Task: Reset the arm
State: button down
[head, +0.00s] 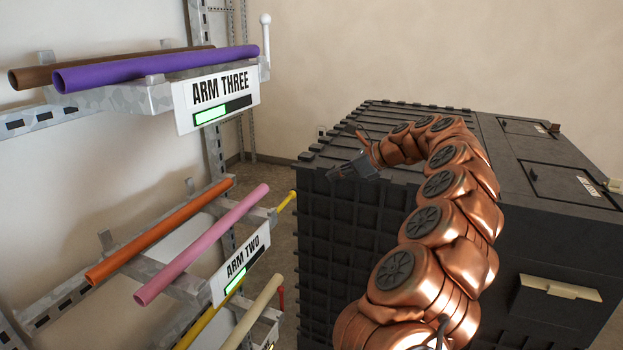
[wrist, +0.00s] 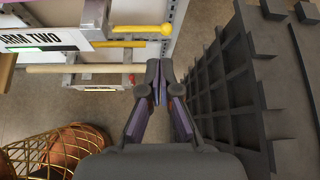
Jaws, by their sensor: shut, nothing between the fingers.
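My arm curves in copper links from the bottom of the head view, over the front of a dark cabinet. My gripper (head: 338,172) is at its end, near the cabinet's left top edge and right of the rack. In the wrist view my gripper (wrist: 160,84) points away with its fingertips together, shut and empty. It hangs over the gap between the rack's bar ends and the cabinet's ribbed side, apart from both.
A rack at left holds purple (head: 155,68), brown (head: 110,68), orange (head: 160,230) and pink (head: 200,245) pipes on labelled arms. The dark ribbed cabinet (head: 340,225) fills the right. A wire basket (wrist: 55,150) stands low left in the wrist view. Bare floor (wrist: 205,25) shows between.

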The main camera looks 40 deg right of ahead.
jog(key=shift+r, duration=0.1)
jog(key=a+r+n+g+y, duration=0.25)
jog(key=a+n, duration=0.55)
jog(key=a, duration=1)
jog(key=s+a+f+n+g+h, duration=0.1)
jog(key=s+a+n+g, duration=0.1)
jog(key=s+a+n, duration=0.45)
jog(key=s+a+f+n+g, duration=0.1)
jog(key=s+a+n+g, duration=0.15)
jog(key=a, duration=0.65)
jog(key=s+a+f+n+g+h, duration=0.1)
jog(key=s+a+f+n, duration=0.2)
jog(key=s, duration=0.3)
jog(key=s+a+f+n+g+h, duration=0.1)
jog(key=s+a+f+n+h, duration=0.15)
jog(key=s, duration=0.35)
jog(key=s+d+f+n+g+h, duration=0.1)
jog(key=s+f+n, duration=0.2)
jog(key=s, duration=0.6)
jog(key=s+d+f+n+g+h, duration=0.1)
jog(key=s+d+f+n+h, duration=0.1)
jog(key=s+f, duration=0.3)
jog(key=s+n, duration=0.1)
jog(key=s, duration=0.2)
jog(key=shift+s+f+n+g, duration=0.3)
jog(key=shift+s+n+g, duration=0.05)
jog(key=shift+g, duration=0.05)
